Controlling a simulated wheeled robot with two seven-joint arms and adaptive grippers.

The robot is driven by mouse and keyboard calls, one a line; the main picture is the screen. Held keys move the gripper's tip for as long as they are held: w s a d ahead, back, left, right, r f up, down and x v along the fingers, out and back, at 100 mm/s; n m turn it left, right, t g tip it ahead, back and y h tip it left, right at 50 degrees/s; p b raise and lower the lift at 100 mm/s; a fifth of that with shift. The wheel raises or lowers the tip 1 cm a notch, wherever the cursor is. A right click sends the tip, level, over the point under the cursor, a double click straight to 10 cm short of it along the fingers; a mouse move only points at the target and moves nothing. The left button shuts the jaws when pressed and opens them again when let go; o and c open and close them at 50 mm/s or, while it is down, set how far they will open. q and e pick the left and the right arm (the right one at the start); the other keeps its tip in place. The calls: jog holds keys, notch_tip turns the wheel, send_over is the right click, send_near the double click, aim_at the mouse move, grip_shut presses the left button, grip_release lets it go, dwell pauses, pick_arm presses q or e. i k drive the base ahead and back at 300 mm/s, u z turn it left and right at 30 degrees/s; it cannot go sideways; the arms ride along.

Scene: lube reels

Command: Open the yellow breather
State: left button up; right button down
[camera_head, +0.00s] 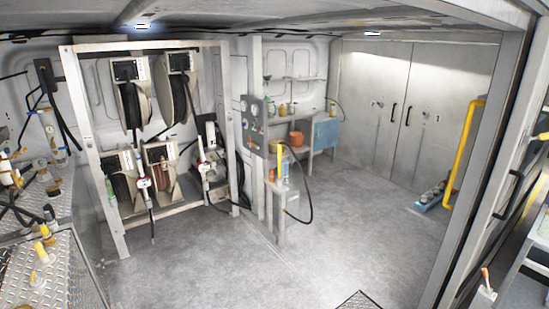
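Several small yellow fittings stand at the left edge, and I cannot tell which one is the yellow breather. One yellow-topped fitting (41,252) stands on the diamond-plate surface (45,284) at the lower left. Another yellow fitting (46,234) is just behind it, near black parts. More yellow and white fittings (10,172) sit farther up the left edge. They are too small to show whether any is open or shut. Neither of my grippers is in view.
A metal frame (85,150) holds several hose reels (133,105) with hanging hoses. A grey panel (253,125) and a bench with a blue box (326,133) stand behind. Grey double doors (410,110) close the back. The middle floor (240,255) is mostly clear. A yellow rail (463,150) is at right.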

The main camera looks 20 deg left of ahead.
aim_at(34, 279)
jog(key=u, duration=0.35)
jog(key=i, duration=1.2)
jog(key=u, duration=1.75)
jog(key=i, duration=0.85)
jog(key=u, duration=1)
jog(key=i, duration=0.2)
jog(key=u, duration=0.1)
